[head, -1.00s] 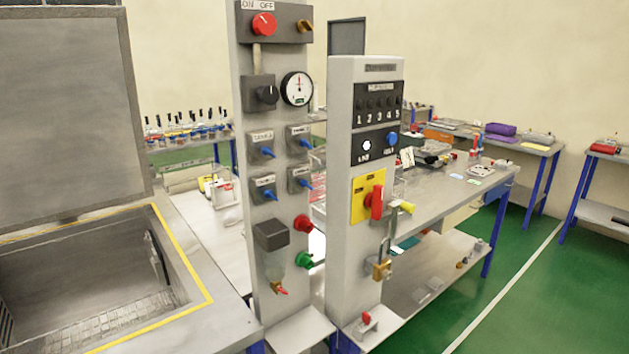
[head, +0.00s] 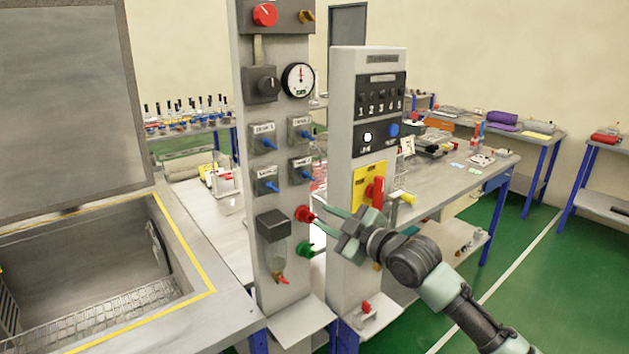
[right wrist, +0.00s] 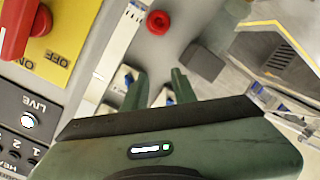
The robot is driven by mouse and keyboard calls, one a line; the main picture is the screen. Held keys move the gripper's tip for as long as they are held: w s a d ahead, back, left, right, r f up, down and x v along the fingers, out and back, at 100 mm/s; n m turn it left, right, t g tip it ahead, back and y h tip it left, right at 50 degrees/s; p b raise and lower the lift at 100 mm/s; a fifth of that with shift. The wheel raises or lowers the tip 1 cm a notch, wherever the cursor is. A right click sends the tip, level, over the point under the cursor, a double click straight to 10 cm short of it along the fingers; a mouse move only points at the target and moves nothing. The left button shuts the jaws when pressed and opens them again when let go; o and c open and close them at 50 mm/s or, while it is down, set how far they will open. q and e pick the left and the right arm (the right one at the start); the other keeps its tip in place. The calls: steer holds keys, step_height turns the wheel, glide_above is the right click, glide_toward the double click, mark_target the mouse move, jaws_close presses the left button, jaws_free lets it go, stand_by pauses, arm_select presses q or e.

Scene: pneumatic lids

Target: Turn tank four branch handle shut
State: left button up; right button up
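Several blue branch handles sit on the tall grey panel (head: 275,190), in two rows of small grey valve boxes. The lower right handle (head: 302,175) and upper right handle (head: 305,135) point down to the right. The labels above them are too small to read surely, so I cannot tell which is tank four. My right gripper (head: 325,222) is in front of the panel, below the blue handles and near the red knob (head: 304,213). In the right wrist view its fingers (right wrist: 159,88) are apart with nothing gripped. My left gripper is out of view.
A second grey post with a yellow plate and red switch (head: 376,190) stands just right, close behind my right arm. A green knob (head: 305,249) is below the red one. An open tank with a yellow-edged rim (head: 190,240) is at left.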

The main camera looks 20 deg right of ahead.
steer(key=t, duration=0.2)
glide_toward(311, 178)
steer(key=w, duration=0.1)
steer(key=p+x, duration=0.3)
steer(key=x, duration=0.4)
steer(key=shift+w+a+r, duration=0.15)
steer(key=shift+w+a, duration=0.05)
steer(key=shift+a, duration=0.1)
jaws_close()
